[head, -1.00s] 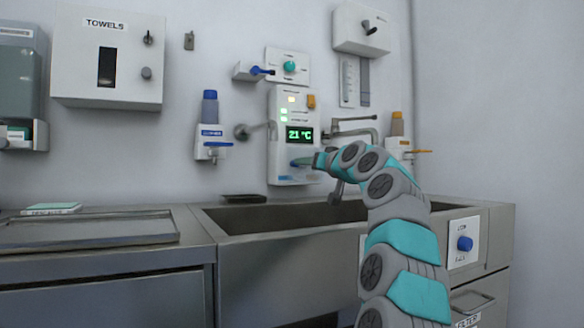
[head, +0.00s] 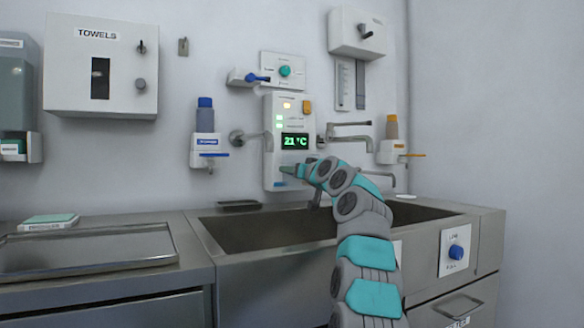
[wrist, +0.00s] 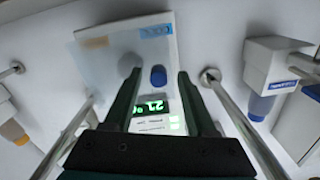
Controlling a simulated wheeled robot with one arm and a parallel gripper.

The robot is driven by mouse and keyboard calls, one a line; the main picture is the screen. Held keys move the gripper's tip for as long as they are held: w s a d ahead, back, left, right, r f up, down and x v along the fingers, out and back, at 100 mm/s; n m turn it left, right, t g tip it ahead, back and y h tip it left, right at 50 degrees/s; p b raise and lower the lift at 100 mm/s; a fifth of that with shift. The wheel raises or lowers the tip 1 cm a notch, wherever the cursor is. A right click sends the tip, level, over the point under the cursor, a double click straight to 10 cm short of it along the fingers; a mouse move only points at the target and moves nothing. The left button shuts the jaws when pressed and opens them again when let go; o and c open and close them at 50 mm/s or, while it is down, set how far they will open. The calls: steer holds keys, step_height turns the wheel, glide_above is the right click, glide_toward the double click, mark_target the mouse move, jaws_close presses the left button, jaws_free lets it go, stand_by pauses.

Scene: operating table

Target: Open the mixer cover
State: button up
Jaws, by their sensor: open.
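The mixer unit (head: 270,150) is a white box on the wall above the sink, with a green 21 °C display (head: 294,141). In the wrist view the unit (wrist: 110,75) appears turned over, with a blue knob (wrist: 158,76) and a blue label near its far edge. A pale, see-through-looking panel lies over its left part; I cannot tell whether this is the cover. My gripper (wrist: 157,72) is open, its two dark fingers either side of the knob in the picture. Contact is not clear. In the head view my gripper (head: 290,172) is in front of the unit's lower part.
Metal pipes and taps (head: 350,138) flank the unit. The steel sink (head: 250,232) lies below. Bottle dispensers hang at left (head: 205,145) and right (head: 391,148). A towel box (head: 100,65) is at upper left; a tray (head: 90,250) lies on the counter.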

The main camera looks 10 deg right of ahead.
steer(key=shift+w, duration=0.1)
steer(key=shift+c, duration=0.3)
steer(key=c, duration=0.7)
jaws_close()
steer(key=shift+a, duration=0.15)
stand_by(0.4)
